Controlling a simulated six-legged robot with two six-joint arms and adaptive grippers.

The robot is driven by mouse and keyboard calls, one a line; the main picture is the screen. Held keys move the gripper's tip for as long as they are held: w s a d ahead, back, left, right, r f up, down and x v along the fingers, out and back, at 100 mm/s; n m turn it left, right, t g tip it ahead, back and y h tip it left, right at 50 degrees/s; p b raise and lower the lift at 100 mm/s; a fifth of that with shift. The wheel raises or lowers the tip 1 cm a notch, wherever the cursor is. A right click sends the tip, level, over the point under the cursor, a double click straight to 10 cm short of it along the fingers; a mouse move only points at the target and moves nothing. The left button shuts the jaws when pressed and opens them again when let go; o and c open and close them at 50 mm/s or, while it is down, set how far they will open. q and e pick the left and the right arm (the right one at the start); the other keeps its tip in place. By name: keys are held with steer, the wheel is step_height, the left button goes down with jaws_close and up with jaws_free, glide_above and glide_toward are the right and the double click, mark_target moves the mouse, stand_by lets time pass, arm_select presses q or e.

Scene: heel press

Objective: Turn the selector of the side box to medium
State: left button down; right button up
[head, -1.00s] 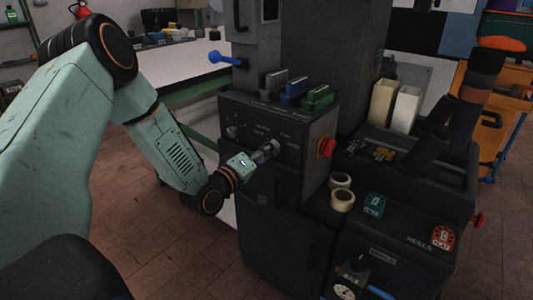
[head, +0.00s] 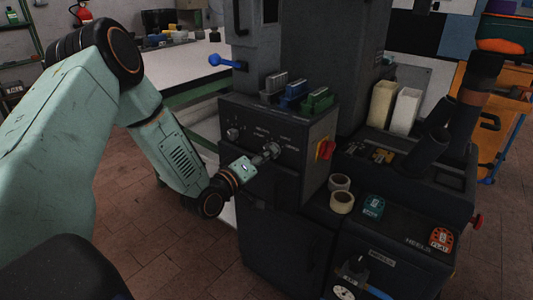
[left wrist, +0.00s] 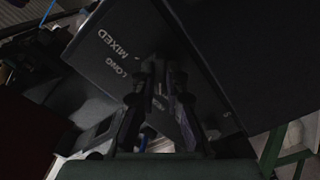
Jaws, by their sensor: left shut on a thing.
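The side box (head: 290,128) is a dark box with a lettered front panel, in the middle of the head view. My left gripper (head: 271,151) reaches it from the left and is shut on the selector knob at the panel. The fingers hide most of the knob, so I cannot tell where it points. In the left wrist view, the panel (left wrist: 105,58) shows the words MIXED and LONG to the left of my left gripper (left wrist: 158,75), with a partly hidden word between the fingers. My right gripper is not in view.
A small knob (head: 233,133) sits at the panel's left, and a red control (head: 325,150) on the box's right side. Coloured blocks (head: 293,93) stand on top. A blue-ended lever (head: 215,59) sticks out above.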

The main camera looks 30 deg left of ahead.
arm_select(q)
steer(key=shift+m+p, duration=1.7)
steer(key=shift+m, duration=1.5)
steer(key=c, duration=1.4)
jaws_free()
steer(key=shift+s, duration=0.1)
steer(key=shift+s+a, duration=0.15)
steer(key=shift+s, duration=1.8)
steer(key=shift+s+a, duration=0.15)
steer(key=shift+s, duration=1.8)
steer(key=shift+s+a, duration=0.15)
steer(key=shift+s, duration=1.8)
